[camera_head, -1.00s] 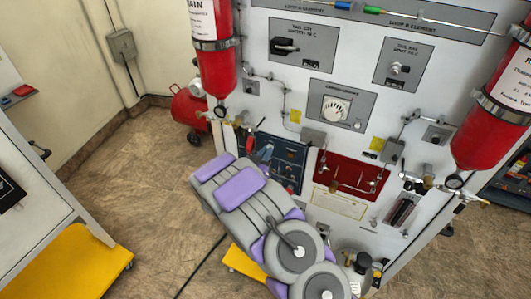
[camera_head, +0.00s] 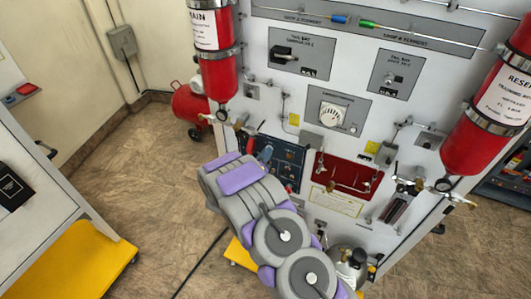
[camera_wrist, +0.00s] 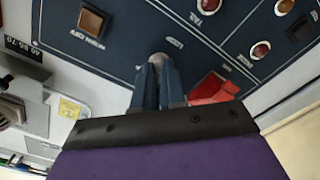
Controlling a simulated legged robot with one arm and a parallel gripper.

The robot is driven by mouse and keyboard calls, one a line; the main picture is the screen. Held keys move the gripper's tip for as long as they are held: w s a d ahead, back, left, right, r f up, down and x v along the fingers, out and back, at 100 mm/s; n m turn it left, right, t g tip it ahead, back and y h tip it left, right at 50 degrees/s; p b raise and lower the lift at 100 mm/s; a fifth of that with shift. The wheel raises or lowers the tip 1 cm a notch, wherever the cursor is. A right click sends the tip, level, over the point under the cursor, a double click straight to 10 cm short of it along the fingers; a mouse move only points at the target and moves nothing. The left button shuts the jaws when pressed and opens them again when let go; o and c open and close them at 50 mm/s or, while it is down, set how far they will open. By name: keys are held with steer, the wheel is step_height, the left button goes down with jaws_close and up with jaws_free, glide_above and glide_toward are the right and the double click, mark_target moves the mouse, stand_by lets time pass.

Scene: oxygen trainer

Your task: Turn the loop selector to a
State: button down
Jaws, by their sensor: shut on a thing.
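The blue control panel (camera_head: 288,160) stands low on the white trainer, partly hidden by my arm in the head view. A small label sits beside the tip but is too blurred to read surely. A red lever (camera_wrist: 214,90) is just right of the selector.
Round indicator lamps (camera_wrist: 208,5) and a brown square switch (camera_wrist: 91,20) lie on the panel. A red panel (camera_head: 348,176) with fittings is to its right. Red cylinders (camera_head: 219,75) and (camera_head: 490,115) hang at both sides. A yellow-based cabinet (camera_head: 85,262) is at left; floor between is open.

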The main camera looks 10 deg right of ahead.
steer(key=shift+a+r+n, duration=0.1)
steer(key=shift+a+n, duration=0.05)
steer(key=shift+n, duration=0.15)
steer(key=c, duration=1.2)
jaws_free()
steer(key=shift+w+a, duration=0.15)
steer(key=b+v, duration=0.1)
steer(key=v, duration=1.6)
steer(key=shift+s+a+b, duration=0.15)
steer(key=shift+s+b, duration=0.05)
steer(key=shift+b, duration=0.2)
